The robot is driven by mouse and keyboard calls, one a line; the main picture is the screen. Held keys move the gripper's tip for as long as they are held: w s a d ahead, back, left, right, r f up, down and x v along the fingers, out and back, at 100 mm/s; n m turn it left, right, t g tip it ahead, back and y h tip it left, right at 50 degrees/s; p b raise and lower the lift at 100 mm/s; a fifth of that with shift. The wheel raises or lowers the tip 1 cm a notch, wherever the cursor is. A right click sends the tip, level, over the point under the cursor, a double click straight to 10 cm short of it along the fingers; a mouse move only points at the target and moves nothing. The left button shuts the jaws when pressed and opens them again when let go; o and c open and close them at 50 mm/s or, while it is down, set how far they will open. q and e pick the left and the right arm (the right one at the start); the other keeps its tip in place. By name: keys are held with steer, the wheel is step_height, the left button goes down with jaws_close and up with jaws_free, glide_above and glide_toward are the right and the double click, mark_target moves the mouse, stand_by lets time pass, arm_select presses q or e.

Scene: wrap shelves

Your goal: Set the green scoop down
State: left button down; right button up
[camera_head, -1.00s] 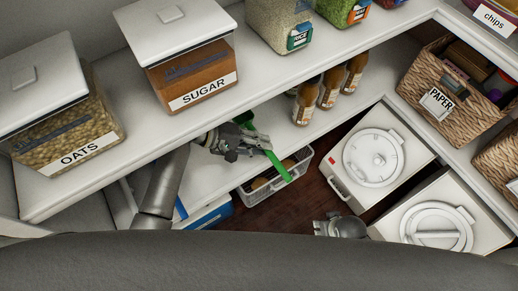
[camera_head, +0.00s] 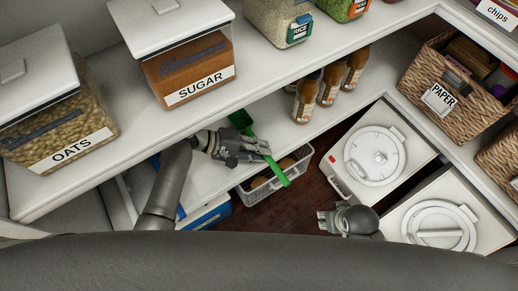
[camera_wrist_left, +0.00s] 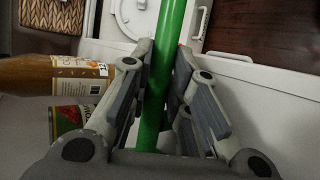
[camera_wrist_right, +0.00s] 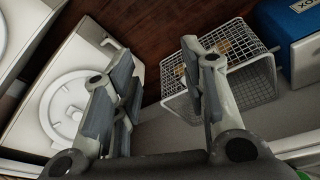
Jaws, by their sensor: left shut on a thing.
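The green scoop (camera_head: 274,168) is in my left gripper (camera_head: 262,155), in front of the lower white shelf. Its bowl shows up and left of the gripper, and its handle slants down right across the view of a wire basket. In the left wrist view the green handle (camera_wrist_left: 170,45) runs between the two fingers (camera_wrist_left: 165,80), which are closed around it. My right gripper (camera_head: 326,220) is low in the head view, left of the white lidded bins. In the right wrist view its fingers (camera_wrist_right: 160,75) stand apart with nothing between them.
A wire basket (camera_head: 262,195) with brown items stands below the scoop, beside a blue box (camera_head: 207,214). Sauce bottles (camera_head: 329,84) stand on the lower shelf to the right. The SUGAR container (camera_head: 187,72) and OATS container (camera_head: 63,130) sit on the shelf above.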

arm_select(q)
steer(key=c, duration=1.6)
jaws_free()
steer(key=shift+c, duration=0.2)
arm_select(e)
steer(key=shift+r, duration=0.1)
arm_select(q)
steer(key=p+v, duration=0.2)
steer(key=v, duration=1)
arm_select(e)
step_height(320, 180, down, 8)
steer(key=s, duration=0.2)
steer(key=shift+g, duration=0.3)
arm_select(q)
steer(key=shift+s, duration=0.1)
arm_select(e)
steer(key=shift+s+d, duration=0.1)
